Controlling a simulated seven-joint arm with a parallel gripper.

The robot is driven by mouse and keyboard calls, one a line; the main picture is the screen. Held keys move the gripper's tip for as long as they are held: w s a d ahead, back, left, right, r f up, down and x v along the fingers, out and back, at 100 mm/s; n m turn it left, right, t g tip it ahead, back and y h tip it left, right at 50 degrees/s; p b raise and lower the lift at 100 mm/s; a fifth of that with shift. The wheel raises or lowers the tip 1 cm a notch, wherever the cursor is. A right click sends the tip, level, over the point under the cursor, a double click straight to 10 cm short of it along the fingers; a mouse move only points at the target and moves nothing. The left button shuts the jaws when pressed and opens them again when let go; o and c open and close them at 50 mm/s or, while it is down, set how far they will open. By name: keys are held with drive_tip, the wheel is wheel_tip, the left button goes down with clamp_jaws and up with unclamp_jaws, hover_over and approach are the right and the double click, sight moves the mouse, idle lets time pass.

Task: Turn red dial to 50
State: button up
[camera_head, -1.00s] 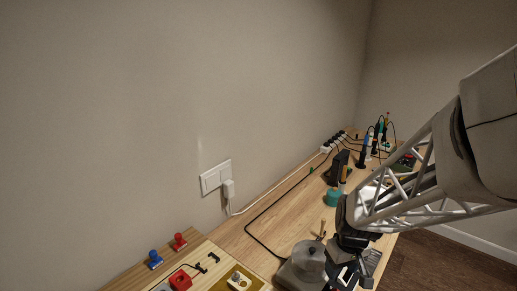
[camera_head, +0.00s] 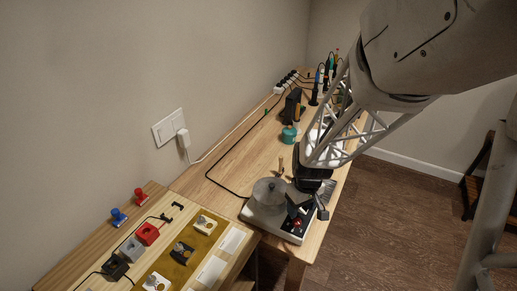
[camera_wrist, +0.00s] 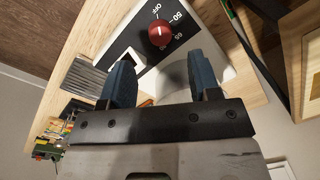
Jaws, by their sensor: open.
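The red dial (camera_wrist: 160,33) sits on the black panel of a pale device, with OFF, 50 and further numbers printed around it. A white mark on its face appears to point towards OFF. In the head view the red dial (camera_head: 297,224) is small on the black panel at the device's front. My gripper (camera_wrist: 161,62) is open and empty, its two blue-grey fingers apart, with the dial ahead between their lines in the wrist view. In the head view my gripper (camera_head: 306,210) hangs over the panel, close to the dial. I see no contact.
The device (camera_head: 255,216) carries a round grey pot (camera_head: 269,191) beside the panel. A teal jar (camera_head: 289,134) and cables lie further back. Red (camera_head: 147,233) and grey blocks and a mustard mat (camera_head: 188,262) are at the left. The table's right edge is close.

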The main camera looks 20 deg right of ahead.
sight(298, 221)
drive_tip(key=shift+a+f, duration=0.2)
drive_tip(key=shift+f, duration=2.85)
drive_tip(key=c, duration=0.9)
